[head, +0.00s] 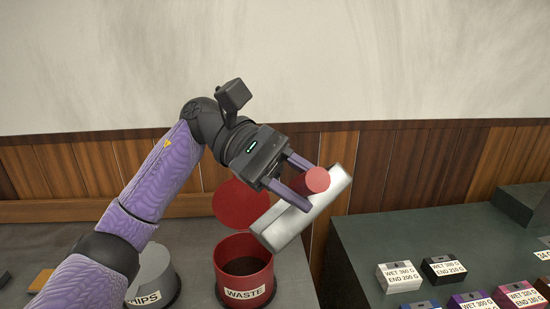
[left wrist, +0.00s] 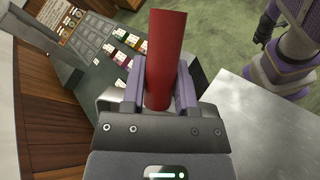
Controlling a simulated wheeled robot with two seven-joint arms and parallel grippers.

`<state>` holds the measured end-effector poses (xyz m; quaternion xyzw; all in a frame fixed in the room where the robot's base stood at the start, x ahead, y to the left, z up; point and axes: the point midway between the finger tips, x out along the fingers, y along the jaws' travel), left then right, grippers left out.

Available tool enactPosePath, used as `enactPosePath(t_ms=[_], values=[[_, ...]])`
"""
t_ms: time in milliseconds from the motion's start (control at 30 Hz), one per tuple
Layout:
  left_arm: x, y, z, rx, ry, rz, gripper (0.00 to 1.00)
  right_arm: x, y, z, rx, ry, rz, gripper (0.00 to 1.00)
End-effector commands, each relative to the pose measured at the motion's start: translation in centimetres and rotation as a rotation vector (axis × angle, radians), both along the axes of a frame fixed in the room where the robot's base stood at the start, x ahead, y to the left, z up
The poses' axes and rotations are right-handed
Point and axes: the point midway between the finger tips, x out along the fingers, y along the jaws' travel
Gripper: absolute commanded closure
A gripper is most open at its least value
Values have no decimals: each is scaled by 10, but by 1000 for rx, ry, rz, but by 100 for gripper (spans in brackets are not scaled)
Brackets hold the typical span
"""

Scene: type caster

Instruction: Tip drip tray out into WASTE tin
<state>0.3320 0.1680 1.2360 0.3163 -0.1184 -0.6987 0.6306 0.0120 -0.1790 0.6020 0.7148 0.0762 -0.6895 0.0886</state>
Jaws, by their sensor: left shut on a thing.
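My left gripper (head: 298,181) is shut on the red round handle (head: 317,180) of the drip tray. The handle also shows between the fingers in the left wrist view (left wrist: 165,55). The drip tray (head: 282,226) is a pale metal trough, held tilted in the air with its lower left end over the right side of the WASTE tin. The WASTE tin (head: 244,292) is red, stands on the grey bench and is open, with dark matter inside. Its round red lid (head: 240,203) stands raised behind it. The tray's inside is hidden. My right gripper is not in view.
A grey CHIPS tin (head: 152,272) stands left of the WASTE tin. Several small labelled blocks, such as a white one (head: 399,278), sit on the dark green table (head: 385,238) at right. A gap separates bench and table. A wood-panelled wall runs behind.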

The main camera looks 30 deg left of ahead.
Motion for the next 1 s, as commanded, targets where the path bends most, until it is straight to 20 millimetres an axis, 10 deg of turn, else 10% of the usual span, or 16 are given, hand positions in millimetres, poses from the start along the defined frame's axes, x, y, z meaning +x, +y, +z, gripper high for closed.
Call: enactPosePath(t_ms=[1000], values=[[6,-91,-91,491,36,-3,100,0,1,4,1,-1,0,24]])
